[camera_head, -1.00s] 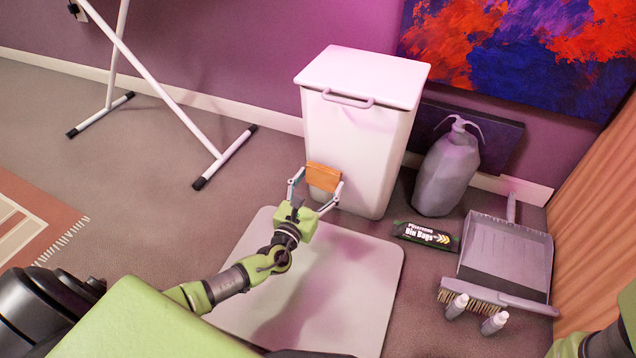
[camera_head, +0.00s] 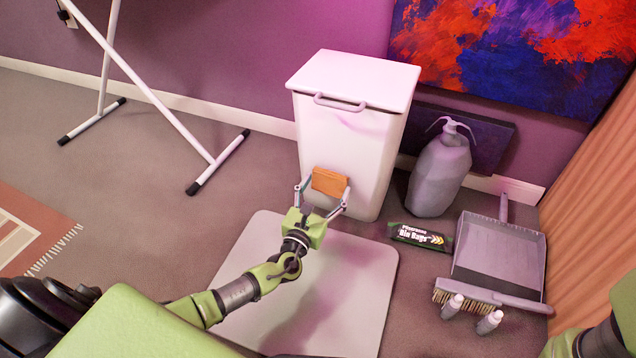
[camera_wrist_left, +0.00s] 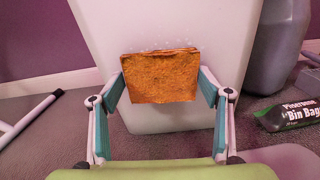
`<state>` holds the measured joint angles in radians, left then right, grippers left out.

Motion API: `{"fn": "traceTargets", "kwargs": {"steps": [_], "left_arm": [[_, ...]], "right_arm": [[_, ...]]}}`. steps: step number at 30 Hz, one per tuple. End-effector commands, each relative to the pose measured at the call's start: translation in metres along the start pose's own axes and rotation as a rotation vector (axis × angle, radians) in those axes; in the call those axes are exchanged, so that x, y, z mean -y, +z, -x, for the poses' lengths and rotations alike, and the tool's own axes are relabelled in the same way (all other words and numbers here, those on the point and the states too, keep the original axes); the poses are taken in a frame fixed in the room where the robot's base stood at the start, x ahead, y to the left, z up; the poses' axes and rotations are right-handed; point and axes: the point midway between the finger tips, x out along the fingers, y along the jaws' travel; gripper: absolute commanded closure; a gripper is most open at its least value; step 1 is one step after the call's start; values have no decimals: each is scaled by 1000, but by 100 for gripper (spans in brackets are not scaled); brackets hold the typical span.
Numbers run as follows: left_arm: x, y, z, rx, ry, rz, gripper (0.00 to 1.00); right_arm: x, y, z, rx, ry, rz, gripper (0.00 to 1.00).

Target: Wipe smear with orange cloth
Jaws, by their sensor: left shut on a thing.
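My left gripper (camera_head: 324,190) is shut on the orange cloth (camera_head: 330,181), a folded rough-textured square. The cloth is at the lower front face of the white lidded bin (camera_head: 350,145); it looks to be against it, but contact is hard to judge. In the left wrist view the cloth (camera_wrist_left: 160,77) sits between my fingertips, with the bin (camera_wrist_left: 160,25) behind it. Faint whitish specks (camera_wrist_left: 168,45) show on the bin just above the cloth's top edge; they may be part of the smear. The cloth hides the surface behind it. My right gripper is out of view.
A pale mat (camera_head: 345,285) lies before the bin. To the right are a grey sprayer (camera_head: 440,175), a bin bag pack (camera_head: 420,236), a dustpan (camera_head: 500,253), a brush (camera_head: 490,297) and two small bottles (camera_head: 452,306). White stand legs (camera_head: 165,115) are at the left.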

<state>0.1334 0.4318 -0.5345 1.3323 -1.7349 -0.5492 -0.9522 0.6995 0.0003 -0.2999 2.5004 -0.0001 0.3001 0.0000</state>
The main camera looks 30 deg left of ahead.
Motion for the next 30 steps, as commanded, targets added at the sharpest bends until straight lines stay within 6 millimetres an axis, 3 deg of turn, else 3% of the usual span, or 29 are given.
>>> {"fn": "traceTargets", "kwargs": {"steps": [8,22,30], "left_arm": [[4,0,-3,0,0,-1,47],[-35,-1,-7,5,6,-2,46],[-40,2,-8,8,10,0,50]], "right_arm": [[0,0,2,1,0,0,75],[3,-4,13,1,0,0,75],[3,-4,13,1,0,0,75]]}}
